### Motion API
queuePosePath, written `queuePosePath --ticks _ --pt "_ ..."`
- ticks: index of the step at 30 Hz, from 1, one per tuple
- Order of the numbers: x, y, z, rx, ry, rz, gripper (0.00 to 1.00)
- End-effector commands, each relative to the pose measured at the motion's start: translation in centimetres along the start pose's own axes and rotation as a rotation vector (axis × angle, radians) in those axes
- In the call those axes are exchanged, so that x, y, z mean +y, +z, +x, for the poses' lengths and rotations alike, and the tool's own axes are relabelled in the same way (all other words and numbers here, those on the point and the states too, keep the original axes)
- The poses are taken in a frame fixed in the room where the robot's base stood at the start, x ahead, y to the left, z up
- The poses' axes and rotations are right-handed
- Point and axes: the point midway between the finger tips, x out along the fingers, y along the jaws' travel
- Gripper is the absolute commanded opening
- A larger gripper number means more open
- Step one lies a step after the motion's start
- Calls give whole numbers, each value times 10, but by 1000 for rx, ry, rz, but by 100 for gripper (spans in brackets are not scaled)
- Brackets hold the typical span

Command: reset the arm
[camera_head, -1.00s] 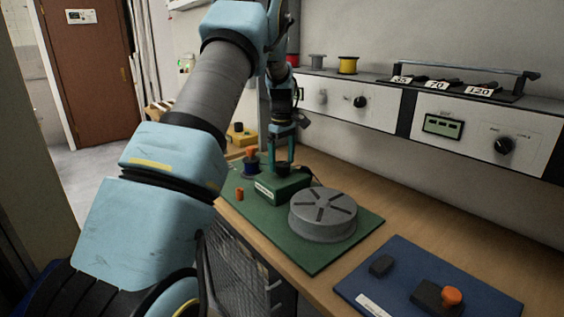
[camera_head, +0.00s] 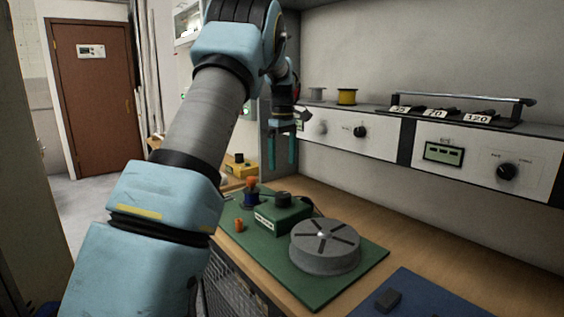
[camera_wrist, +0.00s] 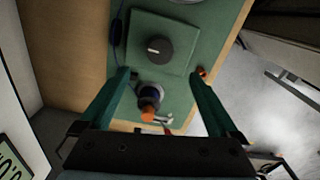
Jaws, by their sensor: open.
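My gripper (camera_head: 282,152) is open and empty. It hangs in the air above the green board (camera_head: 345,288), with its fingers pointing down. Below it on the board is a green box with a dark knob (camera_head: 283,199). In the wrist view my gripper (camera_wrist: 160,92) shows its two teal fingers spread apart. The dark knob (camera_wrist: 153,48) shows beyond them, and a dark blue part with an orange top (camera_wrist: 149,100) shows between them, lower down. Nothing touches the fingers.
A grey slotted disc (camera_head: 325,245) stands on the green board. A blue board (camera_head: 430,300) lies at the front right. A shelf unit with dials (camera_head: 358,131) runs along the wall, with a yellow spool (camera_head: 347,97) on top. The air around my gripper looks clear.

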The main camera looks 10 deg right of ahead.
Motion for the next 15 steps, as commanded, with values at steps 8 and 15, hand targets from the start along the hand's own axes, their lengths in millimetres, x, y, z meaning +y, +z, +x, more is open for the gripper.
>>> queuePosePath --ticks 8,15 --pt "-49 -10 10 2 19 91 96" --pt "-156 4 40 33 55 331 96"
